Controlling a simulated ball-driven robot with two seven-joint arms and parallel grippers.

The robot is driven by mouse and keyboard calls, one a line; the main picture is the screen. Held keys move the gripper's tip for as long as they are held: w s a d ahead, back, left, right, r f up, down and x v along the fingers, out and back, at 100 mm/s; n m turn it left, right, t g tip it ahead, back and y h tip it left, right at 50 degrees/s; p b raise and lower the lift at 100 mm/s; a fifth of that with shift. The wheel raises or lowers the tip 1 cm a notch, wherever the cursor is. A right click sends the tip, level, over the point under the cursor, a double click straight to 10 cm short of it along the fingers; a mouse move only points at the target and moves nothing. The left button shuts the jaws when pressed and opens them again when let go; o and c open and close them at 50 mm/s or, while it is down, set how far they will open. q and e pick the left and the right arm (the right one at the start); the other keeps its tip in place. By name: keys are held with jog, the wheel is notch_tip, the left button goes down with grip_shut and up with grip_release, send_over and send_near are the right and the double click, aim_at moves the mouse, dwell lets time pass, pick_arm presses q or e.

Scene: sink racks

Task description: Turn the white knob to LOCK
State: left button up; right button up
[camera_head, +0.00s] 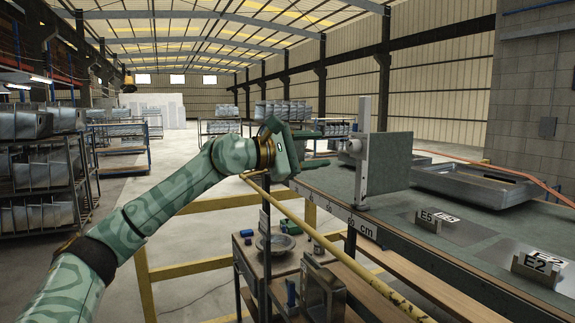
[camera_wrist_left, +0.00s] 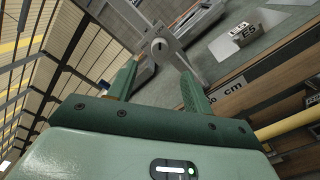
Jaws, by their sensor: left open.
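The white knob (camera_head: 354,146) sits on the near side of a pale upright post (camera_head: 362,184) that stands at the bench edge with a grey-green panel (camera_head: 390,163). In the left wrist view the round knob (camera_wrist_left: 158,45) shows ahead, between and beyond the fingers. In the left wrist view the gripper (camera_wrist_left: 160,70) is open and empty, with a gap to the knob. My right gripper is not in view.
The bench (camera_head: 446,241) has a ruler strip marked cm along its near edge. Label blocks E5 (camera_head: 429,222) and E2 (camera_head: 535,269) and a metal tray (camera_head: 475,185) lie to the right. A yellow rail (camera_head: 345,259) runs below my left arm.

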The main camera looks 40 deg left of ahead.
pick_arm(q)
jog(key=b+v, duration=0.3)
jog(key=v, duration=0.4)
jog(key=shift+s, duration=0.3)
jog(key=shift+a, duration=0.1)
